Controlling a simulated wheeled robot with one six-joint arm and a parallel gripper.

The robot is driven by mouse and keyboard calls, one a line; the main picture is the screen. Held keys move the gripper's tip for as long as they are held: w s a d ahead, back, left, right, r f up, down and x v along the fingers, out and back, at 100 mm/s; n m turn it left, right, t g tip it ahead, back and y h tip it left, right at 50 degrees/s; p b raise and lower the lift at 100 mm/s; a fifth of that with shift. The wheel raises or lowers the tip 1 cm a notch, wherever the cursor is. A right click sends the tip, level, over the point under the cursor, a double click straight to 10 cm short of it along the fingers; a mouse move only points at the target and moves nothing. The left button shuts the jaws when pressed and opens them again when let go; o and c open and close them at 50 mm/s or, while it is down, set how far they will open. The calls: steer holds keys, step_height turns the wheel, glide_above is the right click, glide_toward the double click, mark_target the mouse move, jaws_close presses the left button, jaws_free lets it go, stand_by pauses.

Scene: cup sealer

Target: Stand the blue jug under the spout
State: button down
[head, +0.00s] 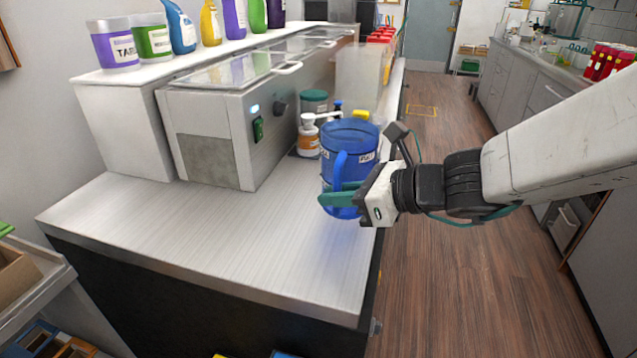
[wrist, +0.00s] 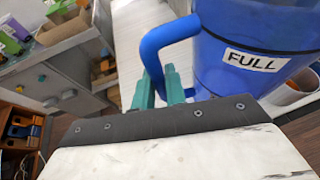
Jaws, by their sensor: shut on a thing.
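The blue jug (head: 350,146) is a see-through blue vessel with a side handle and white labels. My gripper (head: 338,200) is shut on its handle, with the teal fingers across the handle's lower part. The jug looks upright, near the right edge of the white counter; I cannot tell whether its base touches the counter. In the wrist view the jug (wrist: 225,50) fills the upper right, with a "FULL" label, and the teal fingers (wrist: 160,88) close at its handle. I cannot make out the spout with certainty.
A grey machine (head: 225,135) with a green switch stands on the white counter (head: 190,235). White-topped pump bottles (head: 308,138) stand close behind the jug. Several bottles line the upper shelf (head: 150,66). The counter's front is clear, and open floor (head: 470,280) lies right.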

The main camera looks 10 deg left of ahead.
steer(key=shift+w+a+f, duration=0.75)
steer(key=shift+w+a, duration=0.4)
steer(key=shift+a, duration=0.15)
steer(key=shift+w+a+f, duration=0.75)
steer(key=shift+w+a, duration=0.35)
steer(key=shift+a, duration=0.2)
steer(key=shift+w+a+f, duration=0.75)
steer(key=shift+w+a, duration=0.4)
steer(key=shift+a, duration=0.15)
steer(key=shift+f, duration=0.1)
steer(key=c, duration=1.4)
jaws_free()
steer(key=shift+c, duration=0.2)
steer(key=v, duration=1.2)
steer(key=shift+d, duration=0.1)
